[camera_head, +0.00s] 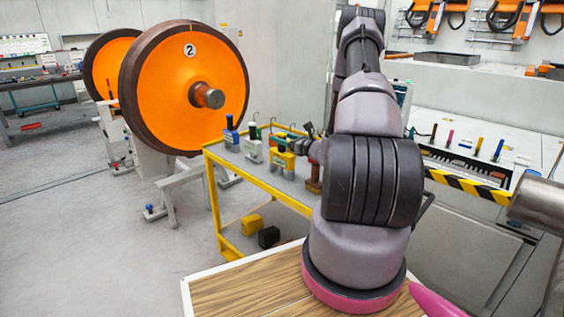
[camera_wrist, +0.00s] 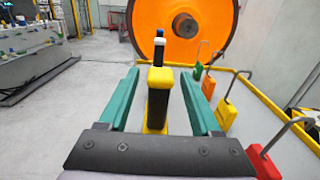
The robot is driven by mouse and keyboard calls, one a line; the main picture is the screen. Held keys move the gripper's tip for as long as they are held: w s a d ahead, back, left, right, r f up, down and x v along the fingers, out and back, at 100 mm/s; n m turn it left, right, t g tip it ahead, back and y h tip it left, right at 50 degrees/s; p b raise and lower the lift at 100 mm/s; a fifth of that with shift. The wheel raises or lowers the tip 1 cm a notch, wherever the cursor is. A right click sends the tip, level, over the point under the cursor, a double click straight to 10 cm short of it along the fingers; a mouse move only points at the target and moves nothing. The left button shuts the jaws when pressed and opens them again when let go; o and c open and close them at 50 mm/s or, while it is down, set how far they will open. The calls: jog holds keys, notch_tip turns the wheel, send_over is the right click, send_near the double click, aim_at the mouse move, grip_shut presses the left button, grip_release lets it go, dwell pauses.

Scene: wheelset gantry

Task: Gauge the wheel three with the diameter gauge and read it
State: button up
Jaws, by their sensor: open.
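In the wrist view my gripper (camera_wrist: 160,78) is open, its two teal fingers on either side of a yellow and black upright gauge (camera_wrist: 157,90). I cannot tell whether they touch it. In the head view a yellow gauge (camera_head: 283,161) stands on the yellow cart, beside my gripper (camera_head: 300,146), which is small and partly hidden. I cannot tell which is the diameter gauge. An orange wheel marked 2 (camera_head: 172,90) faces me; another orange wheel (camera_head: 108,68) is behind it. No number three shows.
The yellow cart (camera_head: 235,180) has a lower shelf with yellow and black blocks. Hooked coloured tags, green (camera_wrist: 195,70), orange (camera_wrist: 209,88), yellow (camera_wrist: 225,113) and red (camera_wrist: 264,163), line its right in the wrist view. A striped barrier edge (camera_head: 468,185) and bench are right.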

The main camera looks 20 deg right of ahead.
jog(key=shift+c, duration=0.3)
grip_shut()
dwell(1.1)
